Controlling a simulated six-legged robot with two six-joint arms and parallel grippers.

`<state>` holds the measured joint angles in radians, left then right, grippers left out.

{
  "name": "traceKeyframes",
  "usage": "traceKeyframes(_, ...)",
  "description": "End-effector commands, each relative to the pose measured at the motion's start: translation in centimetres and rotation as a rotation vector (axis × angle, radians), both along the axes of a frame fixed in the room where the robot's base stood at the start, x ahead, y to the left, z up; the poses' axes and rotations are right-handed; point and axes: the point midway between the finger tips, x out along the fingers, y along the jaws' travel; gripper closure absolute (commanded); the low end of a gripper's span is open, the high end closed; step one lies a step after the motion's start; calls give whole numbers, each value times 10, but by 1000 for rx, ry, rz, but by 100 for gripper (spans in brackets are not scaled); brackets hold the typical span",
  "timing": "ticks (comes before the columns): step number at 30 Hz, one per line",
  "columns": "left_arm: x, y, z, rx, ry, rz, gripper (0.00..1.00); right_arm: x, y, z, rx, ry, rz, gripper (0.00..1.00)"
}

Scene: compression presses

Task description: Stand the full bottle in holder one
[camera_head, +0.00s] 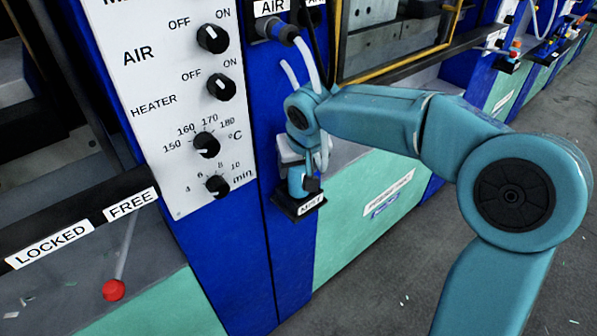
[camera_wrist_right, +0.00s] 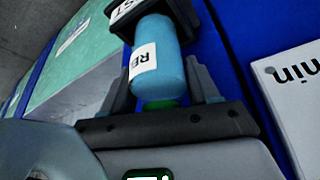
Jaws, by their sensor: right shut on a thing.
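The bottle (camera_wrist_right: 158,62) is blue with a white label, partly readable as "RE", and a green part at its neck end. It also shows in the head view (camera_head: 296,184), partly covered by my gripper. My right gripper (camera_wrist_right: 160,88) has its dark fingers on either side of the bottle and is shut on it; it also shows in the head view (camera_head: 300,172). The bottle's far end is at a black holder (camera_head: 299,207) with a white label ending in "ST". I cannot tell whether the bottle rests fully inside. My left gripper is out of view.
A white control panel (camera_head: 165,95) with several black knobs stands left of the holder, on a blue press column (camera_head: 235,250). A red-knobbed lever (camera_head: 113,289) is at lower left. White hoses hang above the holder. Grey floor (camera_head: 400,270) lies open at right.

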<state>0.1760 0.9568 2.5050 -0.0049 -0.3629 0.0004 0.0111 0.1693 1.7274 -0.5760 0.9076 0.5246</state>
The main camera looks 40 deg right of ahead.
Motion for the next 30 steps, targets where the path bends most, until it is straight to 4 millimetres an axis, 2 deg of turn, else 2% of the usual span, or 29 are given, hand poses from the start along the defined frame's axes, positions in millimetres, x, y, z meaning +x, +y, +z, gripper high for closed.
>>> traceKeyframes(1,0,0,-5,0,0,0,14,0,0,-13,0,3,0,84)
traceKeyframes(3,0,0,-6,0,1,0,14,0,0,-22,-1,1,0,84)
traceKeyframes(14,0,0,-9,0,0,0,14,0,0,-27,0,-1,0,84)
traceKeyframes(15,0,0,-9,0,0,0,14,0,0,-28,0,0,0,37)
traceKeyframes(17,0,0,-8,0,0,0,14,0,0,-26,0,0,0,17)
traceKeyframes(18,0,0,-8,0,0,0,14,0,1,-27,0,0,0,14)
traceKeyframes(26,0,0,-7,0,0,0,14,0,1,-25,0,0,0,14)
traceKeyframes(30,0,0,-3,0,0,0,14,-3,2,-13,0,-4,0,14)
